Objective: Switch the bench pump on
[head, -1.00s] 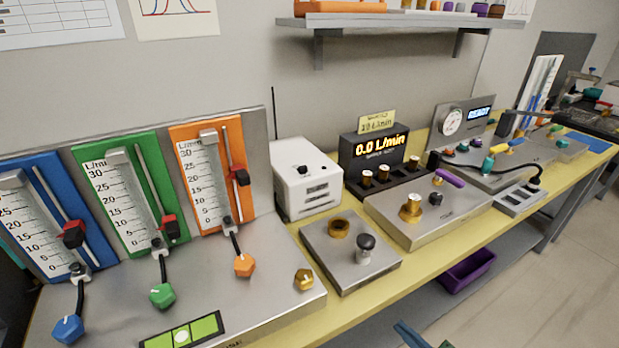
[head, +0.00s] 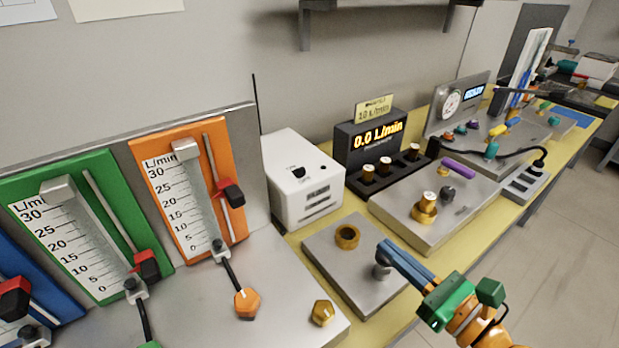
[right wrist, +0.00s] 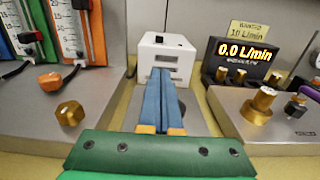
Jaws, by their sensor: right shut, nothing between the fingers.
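A white box (head: 304,185), which looks like the bench pump, stands on the bench against the back wall. A black knob or switch (head: 298,172) sits on its sloped top, with print too small to read. The box also shows in the right wrist view (right wrist: 176,58), straight ahead beyond my fingers. My right gripper (head: 383,248) is shut and empty, its blue fingers together. In the head view its tips are in front of and to the right of the box, apart from it, over a metal plate (head: 345,285). My left gripper is not in view.
The plate bears a brass ring (head: 347,237) and a dark knob (head: 381,271) close to my fingertips. A black display (head: 378,143) reads 0.0 L/min right of the box. An orange flowmeter (head: 170,166) stands left. A thin antenna (head: 257,120) rises behind the box.

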